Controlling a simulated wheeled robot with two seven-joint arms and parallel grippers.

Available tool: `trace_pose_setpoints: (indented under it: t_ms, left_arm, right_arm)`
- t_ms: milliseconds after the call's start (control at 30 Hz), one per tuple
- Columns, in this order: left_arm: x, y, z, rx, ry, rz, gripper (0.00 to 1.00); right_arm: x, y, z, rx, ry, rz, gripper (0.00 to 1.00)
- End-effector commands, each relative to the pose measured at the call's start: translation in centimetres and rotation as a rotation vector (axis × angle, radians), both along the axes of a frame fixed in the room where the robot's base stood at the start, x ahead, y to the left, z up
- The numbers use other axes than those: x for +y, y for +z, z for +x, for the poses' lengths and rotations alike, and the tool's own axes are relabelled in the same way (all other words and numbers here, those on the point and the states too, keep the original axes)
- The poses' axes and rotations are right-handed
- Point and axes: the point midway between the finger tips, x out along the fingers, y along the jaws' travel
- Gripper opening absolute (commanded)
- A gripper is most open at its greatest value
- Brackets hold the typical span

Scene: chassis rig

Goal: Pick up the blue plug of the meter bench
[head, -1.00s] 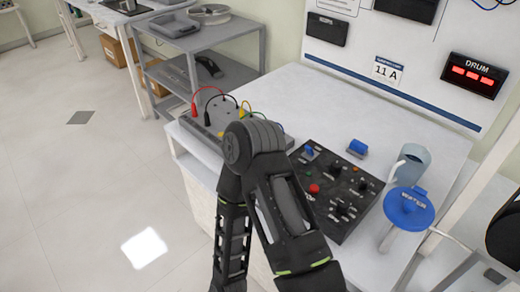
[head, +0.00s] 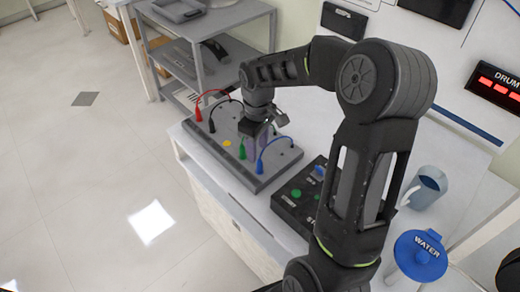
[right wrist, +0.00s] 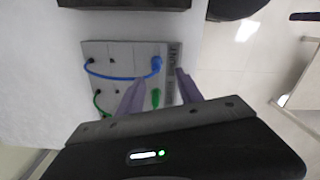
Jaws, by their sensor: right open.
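The meter bench (head: 208,149) is a grey sloped box at the near left of the white table. Its blue plug (head: 260,167) stands at the right near edge, with a blue lead arching to a rear socket. My right gripper (head: 258,146) is open above the bench, close to the blue and green plugs, partly hidden by its own wrist. In the right wrist view, the blue plug (right wrist: 157,65) shows between and slightly beyond the spread purple fingertips (right wrist: 160,76). The green plug (right wrist: 155,98) also shows between the fingers. Contact cannot be told. My left gripper is out of view.
Red (head: 198,114) and black (head: 211,125) plugs stand at the bench's left. A black control panel (head: 298,205) lies to its right, partly behind my arm. A grey mug (head: 428,188) and blue WATER lid (head: 420,254) are further right. A grey shelf (head: 225,75) stands behind.

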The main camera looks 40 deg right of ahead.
Motion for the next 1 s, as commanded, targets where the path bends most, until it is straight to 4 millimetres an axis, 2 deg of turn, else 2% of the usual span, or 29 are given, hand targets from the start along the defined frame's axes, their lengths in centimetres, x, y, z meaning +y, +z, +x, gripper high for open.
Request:
trace_pose_setpoints:
  t_ms: [100,367,633,1000]
  left_arm:
    - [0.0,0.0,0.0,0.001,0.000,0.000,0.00]
    - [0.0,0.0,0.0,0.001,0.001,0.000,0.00]
    - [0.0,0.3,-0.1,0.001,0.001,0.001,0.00]
    - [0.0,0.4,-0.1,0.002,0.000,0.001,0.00]
  right_arm:
    - [-0.5,0.6,-0.2,0.006,0.002,-0.007,0.43]
    - [-0.4,0.4,-0.2,0.006,0.001,-0.006,0.43]
    - [-0.3,-2.0,-0.2,0.008,0.000,-0.005,0.43]
    - [-0.3,-2.4,-0.2,0.007,0.000,-0.005,0.43]
